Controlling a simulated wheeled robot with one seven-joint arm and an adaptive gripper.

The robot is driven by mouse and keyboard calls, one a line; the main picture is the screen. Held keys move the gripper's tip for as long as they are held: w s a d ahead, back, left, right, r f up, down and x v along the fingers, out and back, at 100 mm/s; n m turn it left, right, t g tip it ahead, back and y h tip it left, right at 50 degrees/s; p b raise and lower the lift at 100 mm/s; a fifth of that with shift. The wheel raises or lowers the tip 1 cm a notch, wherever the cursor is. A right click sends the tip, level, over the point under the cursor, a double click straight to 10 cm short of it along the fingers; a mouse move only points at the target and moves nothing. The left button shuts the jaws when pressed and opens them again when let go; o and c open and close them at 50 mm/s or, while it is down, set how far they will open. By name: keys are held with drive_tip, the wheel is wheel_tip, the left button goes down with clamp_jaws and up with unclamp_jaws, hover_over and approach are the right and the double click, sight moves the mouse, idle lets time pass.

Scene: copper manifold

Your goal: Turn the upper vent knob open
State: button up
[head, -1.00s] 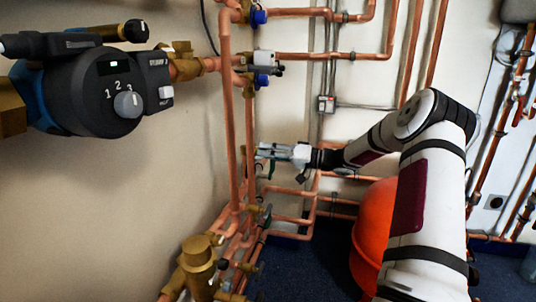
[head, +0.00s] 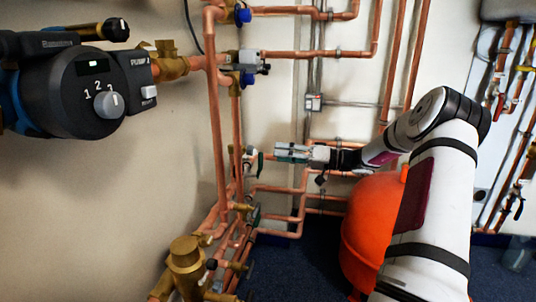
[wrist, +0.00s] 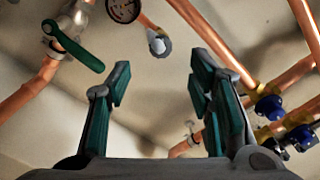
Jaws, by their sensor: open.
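In the head view a blue knob (head: 243,15) sits high on the copper manifold, and a second blue knob (head: 247,79) sits below it, beside a grey valve body. No label marks either as the vent knob. My gripper (head: 283,152) is lower and to the right of both, apart from them. In the wrist view my gripper (wrist: 160,85) is open and empty, its green-padded fingers apart. Two blue knobs (wrist: 269,107) (wrist: 302,137) on brass fittings show to the right of the fingers, outside the jaws. I cannot tell which is the upper one there.
A pump (head: 90,90) with a numbered dial juts out at left. Copper pipes (head: 217,130) run along the wall. An orange vessel (head: 370,235) stands below my arm. The wrist view shows a green lever (wrist: 75,45) and a gauge (wrist: 123,8). Blue floor is open at centre.

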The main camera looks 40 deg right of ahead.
drive_tip(key=shift+v, duration=1.4)
